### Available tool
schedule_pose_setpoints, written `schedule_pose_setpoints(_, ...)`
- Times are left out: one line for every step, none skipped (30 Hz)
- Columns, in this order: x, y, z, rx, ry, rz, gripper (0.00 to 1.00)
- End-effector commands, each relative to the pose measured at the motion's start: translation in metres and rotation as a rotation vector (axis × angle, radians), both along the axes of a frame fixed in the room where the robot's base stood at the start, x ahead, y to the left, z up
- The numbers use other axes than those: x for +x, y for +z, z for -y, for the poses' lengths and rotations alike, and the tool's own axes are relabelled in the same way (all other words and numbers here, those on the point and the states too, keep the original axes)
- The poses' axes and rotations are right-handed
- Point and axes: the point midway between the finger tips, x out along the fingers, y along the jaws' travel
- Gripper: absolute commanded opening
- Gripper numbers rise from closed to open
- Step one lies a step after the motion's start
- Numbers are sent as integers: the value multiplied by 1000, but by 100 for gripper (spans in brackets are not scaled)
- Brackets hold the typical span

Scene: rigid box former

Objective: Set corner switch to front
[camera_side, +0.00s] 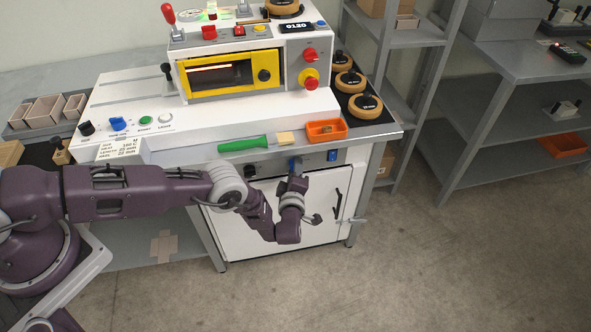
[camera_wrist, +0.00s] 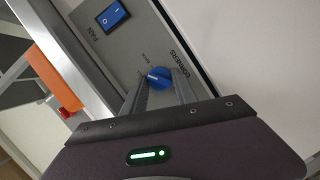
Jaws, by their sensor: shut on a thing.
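The corner switch is a blue rotary knob (camera_wrist: 159,77) on a grey panel strip, under the printed word CORNERS in the wrist view. A small label that seems to read BACK is just above it. A pale mark shows on the knob's left part; which setting it points to I cannot tell. My gripper (camera_wrist: 162,88) is shut on the knob, one finger on each side. The fingers hide the knob's lower side and any label there. In the side view my gripper (camera_side: 296,174) reaches up to the knob (camera_side: 295,163) on the machine's front.
A blue rocker switch (camera_wrist: 111,16) marked FAN is beside the knob. An orange bin (camera_side: 327,130) and a green-handled tool (camera_side: 245,145) lie on the ledge above. A white cabinet door (camera_side: 325,205) with a black handle is below. The floor in front is clear.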

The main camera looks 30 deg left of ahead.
Motion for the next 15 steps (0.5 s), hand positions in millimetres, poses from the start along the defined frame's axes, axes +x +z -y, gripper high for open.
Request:
schedule_pose_setpoints(0,0,-1,-24,2,28,0)
schedule_pose_setpoints(0,0,-1,-40,1,44,0)
schedule_pose_setpoints(0,0,-1,-61,0,65,0)
schedule_pose_setpoints(0,0,-1,-76,1,81,0)
schedule_pose_setpoints(0,0,-1,-91,1,96,0)
schedule_pose_setpoints(0,0,-1,-109,1,114,0)
schedule_pose_setpoints(0,0,-1,-123,0,128,0)
schedule_pose_setpoints(0,0,-1,-136,0,141,0)
schedule_pose_setpoints(0,0,0,-152,0,157,0)
schedule_pose_setpoints(0,0,-1,-163,0,169,0)
schedule_pose_setpoints(0,0,-1,-173,-1,179,0)
schedule_pose_setpoints(0,0,0,-186,-1,192,0)
schedule_pose_setpoints(0,-1,0,-196,-1,201,0)
schedule_pose_setpoints(0,-1,0,-204,-2,209,0)
schedule_pose_setpoints(0,-1,0,-213,-2,218,0)
